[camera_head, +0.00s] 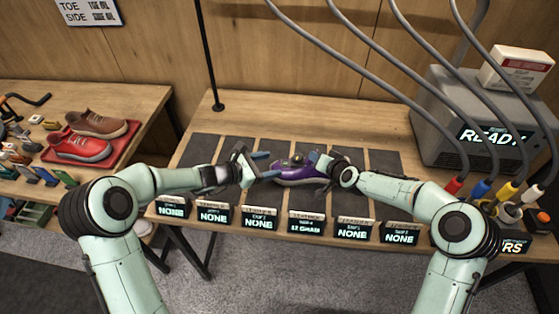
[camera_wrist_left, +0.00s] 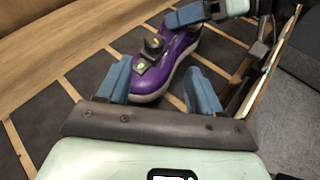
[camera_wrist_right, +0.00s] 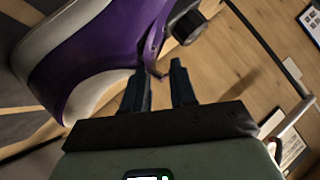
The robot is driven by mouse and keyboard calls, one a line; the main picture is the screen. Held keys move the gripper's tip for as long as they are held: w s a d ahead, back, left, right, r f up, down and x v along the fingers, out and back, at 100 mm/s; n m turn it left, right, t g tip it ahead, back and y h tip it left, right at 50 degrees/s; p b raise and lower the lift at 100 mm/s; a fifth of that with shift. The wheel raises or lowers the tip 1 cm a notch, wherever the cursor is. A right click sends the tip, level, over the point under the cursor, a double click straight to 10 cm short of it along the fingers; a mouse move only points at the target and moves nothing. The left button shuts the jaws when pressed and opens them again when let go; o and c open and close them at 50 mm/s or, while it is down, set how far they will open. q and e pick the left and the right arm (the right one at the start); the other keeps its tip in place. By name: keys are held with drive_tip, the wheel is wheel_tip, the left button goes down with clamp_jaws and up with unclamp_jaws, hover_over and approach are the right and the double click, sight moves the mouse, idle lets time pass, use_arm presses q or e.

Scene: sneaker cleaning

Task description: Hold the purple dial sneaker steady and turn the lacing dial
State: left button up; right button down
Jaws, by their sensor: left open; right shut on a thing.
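The purple sneaker (camera_head: 296,174) with a pale sole lies on the bench mats, also seen in the left wrist view (camera_wrist_left: 176,55). Its black lacing dial (camera_wrist_left: 154,46) stands up on top of the shoe; in the right wrist view the dial (camera_wrist_right: 186,27) shows past the shoe's edge. My left gripper (camera_head: 266,166) is open at the toe end, its blue fingers (camera_wrist_left: 158,74) spread to either side of the toe in that view, with the dial beyond them. My right gripper (camera_head: 318,164) is shut on the sneaker's rear edge; purple material shows between its fingers (camera_wrist_right: 160,82).
A row of small display signs (camera_head: 305,222) lines the bench's front edge. A grey machine (camera_head: 470,130) reading "READY" with hoses and coloured plugs stands at the right. A red tray (camera_head: 112,150) with other shoes sits on the left table. Dark mats (camera_head: 375,165) beside the sneaker are clear.

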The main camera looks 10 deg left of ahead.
use_arm(q)
drive_tip(key=d+r+m+g+h, duration=0.2)
drive_tip(key=d+r+m+g, duration=0.15)
drive_tip(key=m, duration=1.15)
drive_tip(key=m+g+y, duration=0.2)
drive_tip(key=m+y, duration=0.2)
drive_tip(key=m, duration=1.8)
approach(297, 157)
drive_tip(key=shift+t, duration=0.25)
drive_tip(key=x, duration=0.9)
drive_tip(key=shift+s, duration=0.2)
drive_tip(key=c, duration=1.1)
